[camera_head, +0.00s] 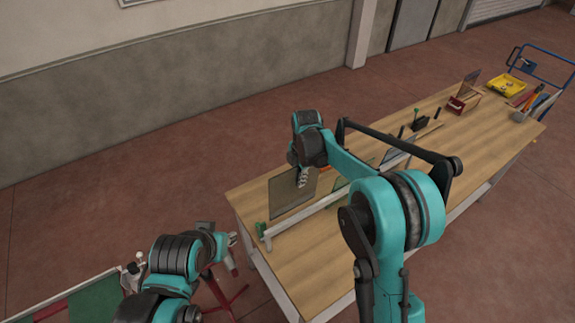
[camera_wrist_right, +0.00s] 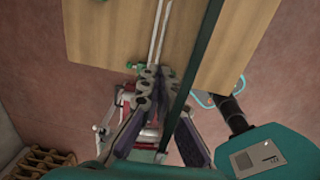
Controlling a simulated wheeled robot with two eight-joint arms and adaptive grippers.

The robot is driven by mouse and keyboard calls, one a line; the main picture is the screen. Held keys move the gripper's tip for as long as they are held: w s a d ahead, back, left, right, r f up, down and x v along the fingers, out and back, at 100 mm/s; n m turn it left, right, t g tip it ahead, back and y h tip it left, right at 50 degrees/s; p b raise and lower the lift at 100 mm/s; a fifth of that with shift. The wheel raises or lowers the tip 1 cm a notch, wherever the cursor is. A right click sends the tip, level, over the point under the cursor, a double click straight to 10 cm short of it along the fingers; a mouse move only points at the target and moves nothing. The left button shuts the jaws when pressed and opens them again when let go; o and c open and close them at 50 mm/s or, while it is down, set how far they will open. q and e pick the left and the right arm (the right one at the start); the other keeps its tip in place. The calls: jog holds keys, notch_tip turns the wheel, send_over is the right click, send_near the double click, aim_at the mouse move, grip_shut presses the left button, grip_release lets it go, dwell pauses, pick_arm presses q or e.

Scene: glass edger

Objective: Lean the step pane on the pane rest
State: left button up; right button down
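A smoky bronze pane (camera_head: 289,200) stands upright near the table's left end, behind a long pale rail. I take it as the step pane. My right gripper (camera_head: 303,182) reaches down over its upper right part. The rail (camera_head: 325,205), with green end pieces, seems to be the pane rest. Whether the pane touches it is unclear. My left gripper (camera_head: 231,240) is off the table's left end; its finger opening is unclear.
A green pane (camera_head: 340,184) and a bluish pane (camera_head: 393,150) stand farther along the rail, partly behind my right arm. The tabletop's front left is clear.

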aim_at(298, 204)
jog(key=shift+s+d+r, duration=0.1)
jog(key=shift+s+r, duration=0.05)
jog(key=shift+r, duration=0.05)
jog(key=shift+d, duration=0.1)
jog(key=shift+w+f, duration=0.15)
jog(key=shift+w, duration=0.05)
jog(key=shift+w+a+f+b, duration=0.1)
jog(key=shift+w+f+b, duration=0.05)
jog(key=shift+f+b, duration=2.2)
jog(key=shift+w+a+f+b, duration=0.15)
jog(key=shift+f+b, duration=1.65)
jog(key=shift+f, duration=1.1)
jog(key=shift+w+f+b, duration=0.15)
jog(key=shift+f+b, duration=1.9)
jog(key=shift+f, duration=0.6)
jog(key=shift+f+b, duration=0.45)
jog(key=shift+f, duration=0.05)
jog(key=c, duration=2.1)
grip_release()
jog(key=o, duration=0.5)
jog(key=shift+c, duration=0.2)
